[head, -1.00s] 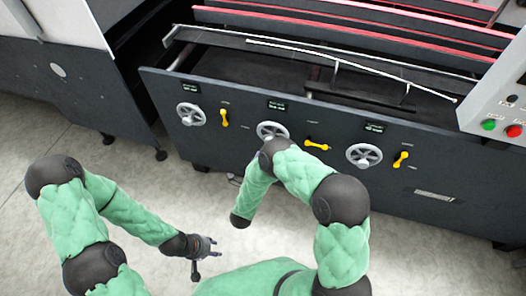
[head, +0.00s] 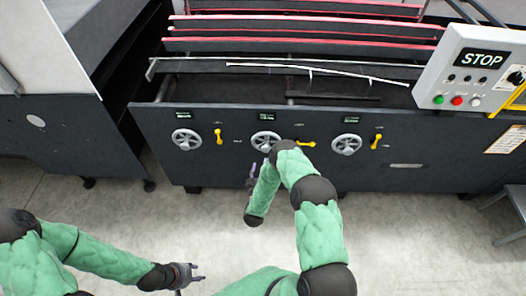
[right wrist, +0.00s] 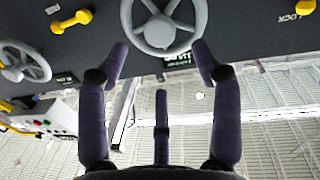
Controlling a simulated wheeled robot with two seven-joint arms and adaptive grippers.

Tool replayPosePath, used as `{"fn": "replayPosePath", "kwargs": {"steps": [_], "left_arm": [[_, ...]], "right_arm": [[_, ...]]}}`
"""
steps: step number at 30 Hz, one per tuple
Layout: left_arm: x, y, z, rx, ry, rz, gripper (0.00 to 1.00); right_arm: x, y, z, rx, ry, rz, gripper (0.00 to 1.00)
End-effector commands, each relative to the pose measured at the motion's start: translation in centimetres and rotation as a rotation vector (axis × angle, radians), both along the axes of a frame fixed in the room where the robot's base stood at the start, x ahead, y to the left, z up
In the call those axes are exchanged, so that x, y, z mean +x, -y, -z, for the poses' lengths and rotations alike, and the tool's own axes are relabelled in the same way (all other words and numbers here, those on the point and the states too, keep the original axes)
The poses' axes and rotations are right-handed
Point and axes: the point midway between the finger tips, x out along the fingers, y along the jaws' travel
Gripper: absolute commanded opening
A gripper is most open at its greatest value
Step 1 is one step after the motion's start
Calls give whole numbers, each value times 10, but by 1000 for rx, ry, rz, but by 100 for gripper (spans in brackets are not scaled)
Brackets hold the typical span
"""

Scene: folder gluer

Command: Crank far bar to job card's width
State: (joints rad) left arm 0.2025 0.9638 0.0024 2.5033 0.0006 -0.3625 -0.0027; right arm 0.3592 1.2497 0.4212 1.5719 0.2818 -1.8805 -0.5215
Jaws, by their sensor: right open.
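The machine's front panel (head: 300,175) carries three grey handwheels: left (head: 186,139), middle (head: 266,141) and right (head: 346,144). A small dark display sits above each, too small to read. My right gripper (head: 251,181) is partly hidden by my arm in the head view, below the middle wheel. In the right wrist view its fingers (right wrist: 160,62) are open and empty, with the middle wheel (right wrist: 166,26) just beyond their tips. Red-topped bars (head: 300,45) run across the machine. My left gripper (head: 197,273) is open and empty over the floor.
Yellow levers stand beside the wheels: left (head: 218,136), middle (head: 306,143), right (head: 376,141). A control box (head: 475,70) marked STOP is at the upper right. A paper sheet (head: 506,139) in an orange frame hangs at right; its text is unreadable.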

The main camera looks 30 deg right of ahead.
Motion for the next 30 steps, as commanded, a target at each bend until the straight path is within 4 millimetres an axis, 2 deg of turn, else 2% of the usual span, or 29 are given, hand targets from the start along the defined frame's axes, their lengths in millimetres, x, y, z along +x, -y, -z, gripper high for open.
{"fn": "replayPosePath", "kwargs": {"steps": [15, 21, 30], "left_arm": [[0, 0, 19, 0, 0, 0, 40], [0, 0, 21, 0, 0, 0, 40], [0, 0, 21, 0, 0, 0, 40]], "right_arm": [[65, 51, 1, 0, 3, 1, 65], [75, 59, 0, 0, 2, 1, 65], [76, 60, 0, 1, 2, 0, 65]]}}
